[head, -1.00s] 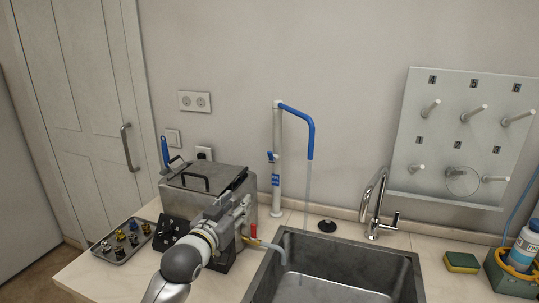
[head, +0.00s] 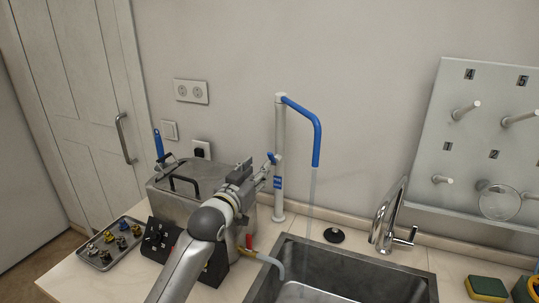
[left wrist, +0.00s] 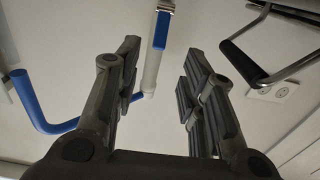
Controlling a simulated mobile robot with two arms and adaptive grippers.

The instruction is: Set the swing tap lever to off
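The swing tap (head: 279,135) is a white post with a blue spout (head: 317,130) that bends down over the sink. A thin stream of water (head: 311,195) falls from the spout. Its small blue lever (head: 273,157) sits on the post's left side. My left gripper (head: 265,170) is just left of the post, close to the lever. In the left wrist view my left gripper (left wrist: 158,75) is open, its fingers apart and nothing between them. A blue piece that looks like the lever (left wrist: 161,30) shows beyond the fingertips. My right gripper is not in view.
A metal bath (head: 180,200) with a black handle stands below and behind my left arm. A tray (head: 108,262) of small fittings lies at left. The sink (head: 365,265), a chrome faucet (head: 388,215), a black plug (head: 334,235) and a sponge (head: 486,288) are to the right.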

